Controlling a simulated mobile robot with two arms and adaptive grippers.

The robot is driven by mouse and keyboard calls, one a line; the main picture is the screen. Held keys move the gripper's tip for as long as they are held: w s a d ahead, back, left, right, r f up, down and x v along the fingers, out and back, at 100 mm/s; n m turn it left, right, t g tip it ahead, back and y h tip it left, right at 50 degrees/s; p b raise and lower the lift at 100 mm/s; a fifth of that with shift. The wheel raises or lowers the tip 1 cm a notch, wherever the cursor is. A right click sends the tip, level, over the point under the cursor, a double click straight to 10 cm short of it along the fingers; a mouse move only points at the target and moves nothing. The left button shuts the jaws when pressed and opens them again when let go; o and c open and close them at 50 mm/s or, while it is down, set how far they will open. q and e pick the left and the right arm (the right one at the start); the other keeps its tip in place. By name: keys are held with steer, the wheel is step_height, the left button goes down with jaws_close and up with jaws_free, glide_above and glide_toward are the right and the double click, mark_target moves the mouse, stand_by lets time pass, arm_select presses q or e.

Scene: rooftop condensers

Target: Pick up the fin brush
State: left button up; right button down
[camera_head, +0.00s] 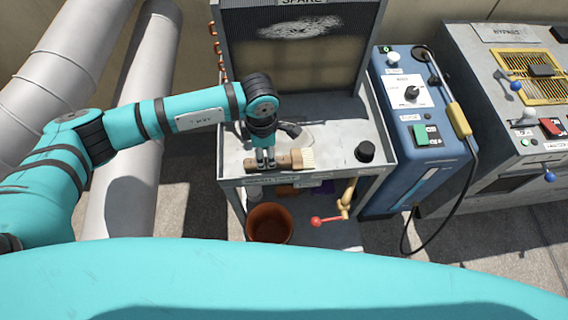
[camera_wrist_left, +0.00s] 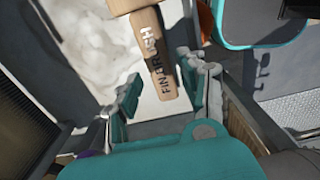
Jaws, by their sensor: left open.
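The fin brush (camera_head: 287,161) has a wooden handle and pale bristles at its right end. It lies on a wash tray (camera_head: 340,138) near the front edge. My left gripper (camera_head: 265,160) points down over the handle's left part. In the left wrist view, the handle (camera_wrist_left: 160,60), lettered "FIN BRUSH", reaches in between the fingertips (camera_wrist_left: 162,92) of my left gripper. The fingers are apart, with a gap beside the handle. I cannot tell whether either finger touches it. My right gripper is not in view.
A finned coil panel (camera_head: 300,55) stands behind the tray. A black knob (camera_head: 365,151) sits at the tray's right. Below are an orange-brown bucket (camera_head: 269,223) and a brass valve (camera_head: 346,197) with a red-ended lever. A blue control box (camera_head: 410,130) stands close on the right.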

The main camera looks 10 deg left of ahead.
arm_select(q)
step_height(320, 180, down, 5)
steer(key=b, duration=0.3)
steer(key=shift+w+d, duration=0.1)
steer(key=shift+w, duration=0.05)
jaws_close()
steer(key=shift+r, duration=0.1)
steer(key=shift+r+p, duration=0.55)
step_height(320, 180, up, 9)
steer(key=p, duration=0.5)
steer(key=shift+f, duration=0.1)
